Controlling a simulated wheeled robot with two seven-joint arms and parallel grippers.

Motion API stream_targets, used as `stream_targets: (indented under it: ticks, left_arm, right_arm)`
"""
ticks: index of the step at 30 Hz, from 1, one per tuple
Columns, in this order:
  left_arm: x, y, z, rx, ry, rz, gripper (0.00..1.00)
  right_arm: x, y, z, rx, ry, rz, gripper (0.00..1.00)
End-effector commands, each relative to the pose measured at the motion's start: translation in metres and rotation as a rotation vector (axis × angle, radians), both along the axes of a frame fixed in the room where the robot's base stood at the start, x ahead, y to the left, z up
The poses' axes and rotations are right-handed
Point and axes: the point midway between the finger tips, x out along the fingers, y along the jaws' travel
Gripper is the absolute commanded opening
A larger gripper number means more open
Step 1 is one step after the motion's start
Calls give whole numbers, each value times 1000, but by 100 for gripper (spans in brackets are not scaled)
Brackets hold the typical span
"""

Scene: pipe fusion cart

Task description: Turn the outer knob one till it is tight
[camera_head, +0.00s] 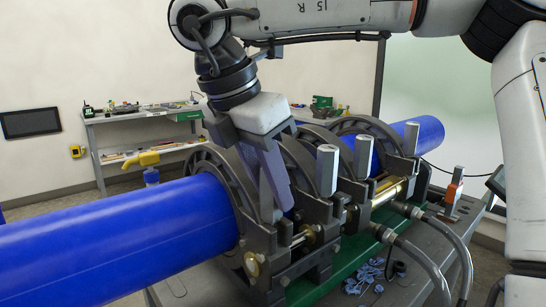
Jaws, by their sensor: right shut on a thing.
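My right gripper (276,187) points down onto the near clamp (225,165) of the fusion machine, at the left end of the row. Its purple-grey fingers are shut on the outer knob, which they hide from view. Three other silver knobs stand upright to the right: one (327,172) beside the gripper, one (363,156) in the middle, and one (411,138) at the far end. I cannot tell how tight the held knob is. My left gripper is not in view.
A long blue pipe (110,240) runs through the clamps, and its far end (425,132) sticks out at right. Grey hoses (425,262) and blue shavings (368,276) are on the cart at front right. A workbench (145,115) stands behind by the wall.

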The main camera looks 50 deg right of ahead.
Motion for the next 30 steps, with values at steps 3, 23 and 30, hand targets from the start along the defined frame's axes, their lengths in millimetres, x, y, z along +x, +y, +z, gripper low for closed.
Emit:
stream_targets:
  ticks: [3,23,30]
  left_arm:
    - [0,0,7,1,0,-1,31]
    - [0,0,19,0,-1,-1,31]
    - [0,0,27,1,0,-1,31]
  right_arm:
    - [-3,-1,0,-5,17,-99,4]
    - [-4,-2,-1,-6,16,-379,4]
    - [-3,-3,1,-7,19,-465,4]
